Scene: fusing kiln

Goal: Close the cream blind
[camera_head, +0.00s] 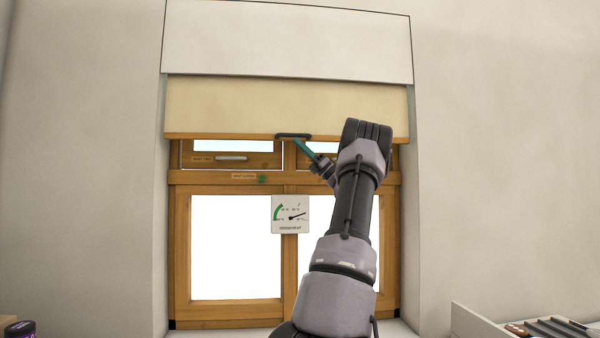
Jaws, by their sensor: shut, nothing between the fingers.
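The cream blind (250,104) hangs across the top of the window, below a white box (285,40). It covers only the upper part of the window. A wooden bar (220,136) runs along its lower edge, with a dark handle (293,135) near the middle. My gripper (298,142) is raised to the handle, its teal fingers shut with nothing between them. The fingertips are at or just under the handle; I cannot tell whether they touch it. My arm hides the right part of the bar.
The wooden window frame (180,240) has small upper panes and two large lower panes. A square dial gauge (290,214) is in front of its middle post. A tray (480,322) with dark flat items is at the lower right, and a dark jar (20,330) at the lower left.

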